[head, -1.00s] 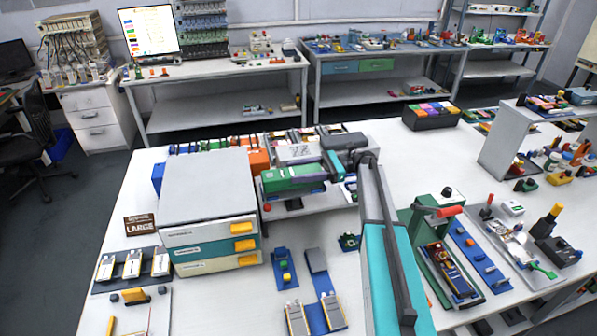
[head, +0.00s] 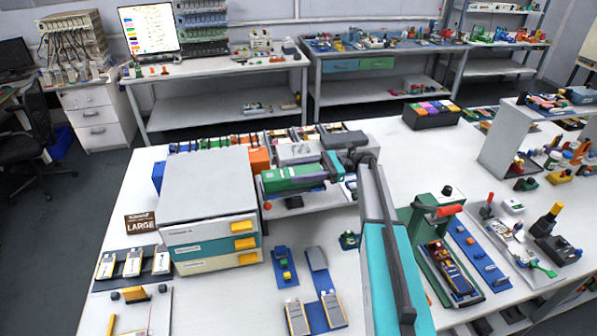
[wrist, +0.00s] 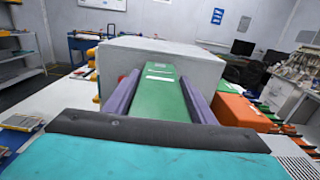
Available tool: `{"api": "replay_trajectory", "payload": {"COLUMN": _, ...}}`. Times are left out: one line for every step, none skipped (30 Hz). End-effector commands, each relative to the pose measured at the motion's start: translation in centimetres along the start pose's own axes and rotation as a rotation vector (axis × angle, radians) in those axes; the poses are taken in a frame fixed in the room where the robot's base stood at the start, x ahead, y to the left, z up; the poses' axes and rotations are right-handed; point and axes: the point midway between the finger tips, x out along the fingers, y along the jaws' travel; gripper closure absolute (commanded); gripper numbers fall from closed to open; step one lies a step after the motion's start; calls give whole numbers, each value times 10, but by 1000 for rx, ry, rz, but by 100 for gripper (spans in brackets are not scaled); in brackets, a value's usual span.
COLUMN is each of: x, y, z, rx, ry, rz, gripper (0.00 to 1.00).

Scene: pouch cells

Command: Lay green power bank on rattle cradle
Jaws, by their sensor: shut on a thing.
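The green power bank (head: 285,179) is a long flat green block with a white label. In the wrist view the power bank (wrist: 161,100) lies lengthwise between the two dark purple-grey fingers of my gripper (wrist: 160,98), which is shut on it. In the head view my gripper (head: 325,172) holds it level, pointing left, beside the grey-topped drawer cabinet. Directly below it in the picture is a low grey stand (head: 293,207) with blue parts, mostly hidden by the power bank and my arm. I cannot tell whether this is the rattle cradle, or whether the power bank touches it.
The drawer cabinet (head: 208,187) stands close to the power bank's left end. An orange block (head: 259,160) is behind it. A green press with a red handle (head: 436,240) stands to the right. Blue holders (head: 284,266) are in front. Bare white table lies at right of centre.

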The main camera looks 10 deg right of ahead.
Motion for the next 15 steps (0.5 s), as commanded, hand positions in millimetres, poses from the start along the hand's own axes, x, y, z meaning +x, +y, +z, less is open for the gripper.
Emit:
{"api": "replay_trajectory", "payload": {"x": 0, "y": 0, "z": 0, "rx": -1, "ry": -1, "rz": 0, "gripper": 84}}
{"api": "replay_trajectory", "payload": {"x": 0, "y": 0, "z": -1, "rx": -1, "ry": -1, "rz": 0, "gripper": 84}}
{"api": "replay_trajectory", "payload": {"x": 0, "y": 0, "z": -1, "rx": -1, "ry": -1, "rz": 0, "gripper": 84}}
{"api": "replay_trajectory", "payload": {"x": 0, "y": 0, "z": -2, "rx": -1, "ry": -1, "rz": 0, "gripper": 84}}
{"api": "replay_trajectory", "payload": {"x": 0, "y": 0, "z": -2, "rx": -1, "ry": -1, "rz": 0, "gripper": 84}}
{"api": "replay_trajectory", "payload": {"x": 0, "y": 0, "z": -3, "rx": -1, "ry": -1, "rz": 0, "gripper": 84}}
{"api": "replay_trajectory", "payload": {"x": 0, "y": 0, "z": -4, "rx": -1, "ry": -1, "rz": 0, "gripper": 84}}
{"api": "replay_trajectory", "payload": {"x": 0, "y": 0, "z": -4, "rx": -1, "ry": -1, "rz": 0, "gripper": 84}}
{"api": "replay_trajectory", "payload": {"x": 0, "y": 0, "z": -5, "rx": -1, "ry": -1, "rz": 0, "gripper": 84}}
{"api": "replay_trajectory", "payload": {"x": 0, "y": 0, "z": -5, "rx": -1, "ry": -1, "rz": 0, "gripper": 84}}
{"api": "replay_trajectory", "payload": {"x": 0, "y": 0, "z": -6, "rx": -1, "ry": -1, "rz": 0, "gripper": 84}}
{"api": "replay_trajectory", "payload": {"x": -1, "y": 0, "z": -6, "rx": -1, "ry": -1, "rz": -1, "gripper": 84}}
{"api": "replay_trajectory", "payload": {"x": -1, "y": 0, "z": -7, "rx": -1, "ry": -1, "rz": -1, "gripper": 84}}
{"api": "replay_trajectory", "payload": {"x": -1, "y": 0, "z": -7, "rx": -1, "ry": -1, "rz": -1, "gripper": 84}}
{"api": "replay_trajectory", "payload": {"x": -1, "y": 0, "z": -8, "rx": -1, "ry": -1, "rz": -1, "gripper": 84}}
